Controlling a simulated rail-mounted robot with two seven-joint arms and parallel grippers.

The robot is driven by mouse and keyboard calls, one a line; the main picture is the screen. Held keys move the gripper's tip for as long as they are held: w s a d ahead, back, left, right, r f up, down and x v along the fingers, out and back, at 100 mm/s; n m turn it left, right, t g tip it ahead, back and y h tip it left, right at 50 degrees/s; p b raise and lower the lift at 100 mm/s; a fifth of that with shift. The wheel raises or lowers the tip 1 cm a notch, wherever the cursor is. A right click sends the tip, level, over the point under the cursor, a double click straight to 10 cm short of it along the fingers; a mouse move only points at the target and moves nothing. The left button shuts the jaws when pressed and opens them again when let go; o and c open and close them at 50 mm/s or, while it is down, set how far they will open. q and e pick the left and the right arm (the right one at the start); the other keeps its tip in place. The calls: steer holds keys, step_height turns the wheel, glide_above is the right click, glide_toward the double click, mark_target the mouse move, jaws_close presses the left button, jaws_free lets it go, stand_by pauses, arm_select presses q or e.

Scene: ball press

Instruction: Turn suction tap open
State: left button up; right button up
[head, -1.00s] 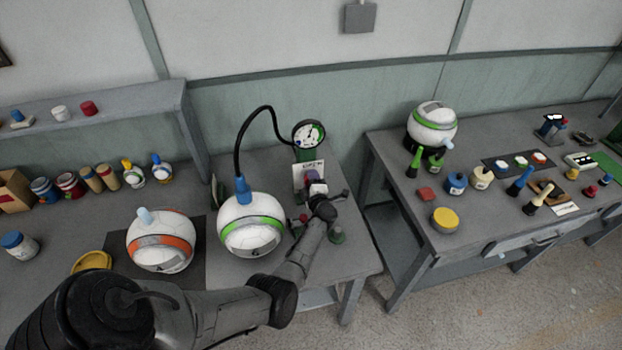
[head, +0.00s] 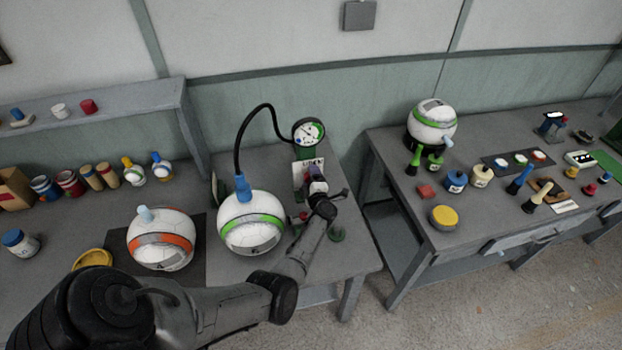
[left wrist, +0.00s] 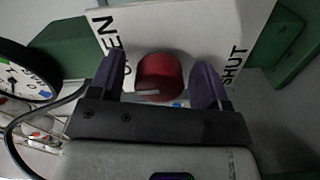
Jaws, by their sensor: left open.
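The suction tap's red knob (left wrist: 160,77) shows in the left wrist view, in front of a white plate (left wrist: 185,28) lettered OPEN on the left and SHUT on the right. A pale mark on the knob points left. My left gripper (left wrist: 160,85) is open, with one finger on each side of the knob; I cannot tell whether either finger touches it. In the head view my left gripper (head: 317,186) is at the white plate (head: 300,172), below the gauge (head: 308,131), and hides the knob. My right gripper is not in view.
A ball with a green band (head: 252,222) stands left of my left arm, with a black hose (head: 238,140) on its blue nozzle. A ball with an orange band (head: 161,240) sits further left. A second bench (head: 400,200) is at the right, across a gap.

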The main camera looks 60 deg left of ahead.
arm_select(q)
steer(key=shift+d, duration=0.1)
steer(key=p+v, duration=0.1)
steer(key=v, duration=1.2)
steer(key=shift+s+d, duration=0.2)
steer(key=shift+d, duration=0.1)
steer(key=shift+r, duration=0.15)
